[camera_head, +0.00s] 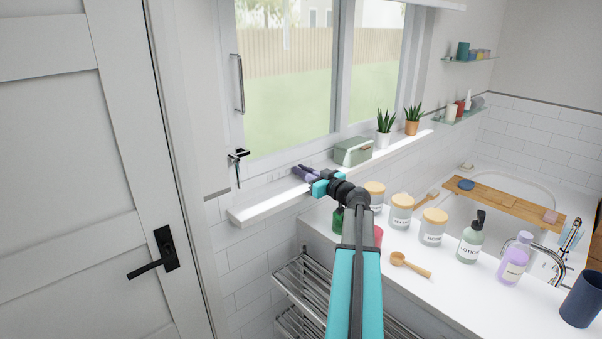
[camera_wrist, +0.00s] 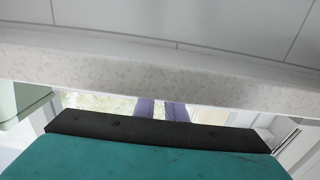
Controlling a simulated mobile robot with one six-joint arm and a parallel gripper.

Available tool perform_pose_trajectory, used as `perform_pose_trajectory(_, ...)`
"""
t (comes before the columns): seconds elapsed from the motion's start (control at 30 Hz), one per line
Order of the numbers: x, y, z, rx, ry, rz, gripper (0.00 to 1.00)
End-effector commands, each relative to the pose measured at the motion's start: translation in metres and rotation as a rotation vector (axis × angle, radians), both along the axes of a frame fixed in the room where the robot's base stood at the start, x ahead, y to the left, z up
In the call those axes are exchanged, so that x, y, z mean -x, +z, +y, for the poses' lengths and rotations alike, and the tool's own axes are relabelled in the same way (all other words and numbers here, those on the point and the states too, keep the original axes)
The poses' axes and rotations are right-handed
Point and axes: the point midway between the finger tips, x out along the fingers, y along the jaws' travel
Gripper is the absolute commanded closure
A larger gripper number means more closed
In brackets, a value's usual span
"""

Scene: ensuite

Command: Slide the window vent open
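The window pane (camera_head: 285,80) sits in a white frame at the back left. It has an upright metal bar handle (camera_head: 238,83) on its left frame. A small dark latch-like fitting (camera_head: 237,158) sits below the handle. I cannot tell which part is the vent or whether it is open. My gripper (camera_head: 301,172) is just above the white sill, below the window and to the right of the handle, apart from it. Its purple fingers show a narrow gap with nothing between them; the wrist view shows them too (camera_wrist: 161,110), partly hidden by my gripper's body.
The sill (camera_head: 258,207) carries a green box (camera_head: 352,151) and two potted plants (camera_head: 385,121) right of my gripper. A counter (camera_head: 345,225) with jars and bottles lies lower right. A metal rack (camera_head: 300,285) stands below. A white door (camera_head: 85,170) is at left.

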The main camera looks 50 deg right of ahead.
Motion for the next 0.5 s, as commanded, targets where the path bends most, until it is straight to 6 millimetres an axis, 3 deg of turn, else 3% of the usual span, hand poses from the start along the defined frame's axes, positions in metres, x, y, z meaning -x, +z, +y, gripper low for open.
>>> perform_pose_trajectory(0.5,0.0004,-0.0035,-0.0058,0.002,0.000,0.000,1.00)
